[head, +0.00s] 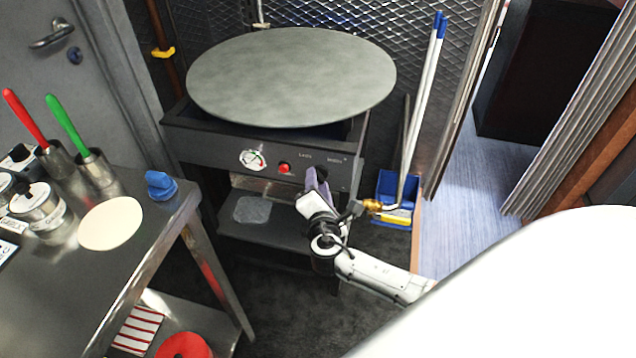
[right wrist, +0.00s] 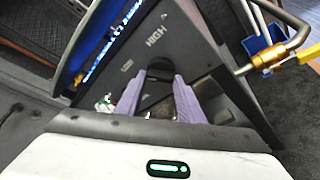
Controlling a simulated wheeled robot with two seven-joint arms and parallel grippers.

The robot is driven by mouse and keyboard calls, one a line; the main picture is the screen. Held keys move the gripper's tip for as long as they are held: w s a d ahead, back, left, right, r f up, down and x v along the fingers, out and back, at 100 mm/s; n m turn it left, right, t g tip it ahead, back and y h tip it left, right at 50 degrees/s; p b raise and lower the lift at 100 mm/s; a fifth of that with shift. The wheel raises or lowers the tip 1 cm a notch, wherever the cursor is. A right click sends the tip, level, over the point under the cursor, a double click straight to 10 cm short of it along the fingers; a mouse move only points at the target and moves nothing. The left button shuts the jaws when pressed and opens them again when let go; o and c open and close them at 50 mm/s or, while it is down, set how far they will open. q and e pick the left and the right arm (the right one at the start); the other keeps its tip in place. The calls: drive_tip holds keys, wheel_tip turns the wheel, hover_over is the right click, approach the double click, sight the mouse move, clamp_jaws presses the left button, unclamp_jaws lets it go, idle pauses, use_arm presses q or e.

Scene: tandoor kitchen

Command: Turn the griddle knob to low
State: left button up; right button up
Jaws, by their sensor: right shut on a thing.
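The griddle has a large round grey plate (head: 290,75) on a dark frame. Its front panel (head: 215,135) carries a white gauge (head: 253,160) and a red round light or button (head: 284,168). My right gripper (head: 315,178) is at the right part of this panel and hides the knob in the head view. In the right wrist view the dark knob (right wrist: 160,70) sits between the two purple fingers of my right gripper (right wrist: 158,92), which is shut on it. LOW and HIGH labels show on the panel near the knob. The knob's exact setting is hard to read. My left gripper is not in view.
A brass valve (head: 372,205) on a pipe is close to the right of my gripper. A blue dustpan (head: 397,190) and long handles stand behind it. A steel table (head: 150,235) with flatbread and utensils is at the left. A blue-white glow (right wrist: 108,45) shows beneath the plate.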

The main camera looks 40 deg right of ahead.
drive_tip(key=o, duration=1.1)
drive_tip(key=shift+c, duration=0.2)
drive_tip(key=v, duration=1)
drive_tip(key=shift+s+a, duration=0.15)
drive_tip(key=s+a+f+m+g+y, duration=0.2)
drive_tip(key=s+a+f+m+y, duration=0.3)
drive_tip(key=s+a+f+m, duration=0.1)
drive_tip(key=s+a+f+m+g+y, duration=0.2)
drive_tip(key=s+a+f+m+y, duration=0.3)
drive_tip(key=s+m, duration=0.5)
wheel_tip(320, 180, down, 3)
drive_tip(key=s+a, duration=0.2)
drive_tip(key=shift+s+m+g, duration=0.3)
drive_tip(key=shift+s+m, duration=0.1)
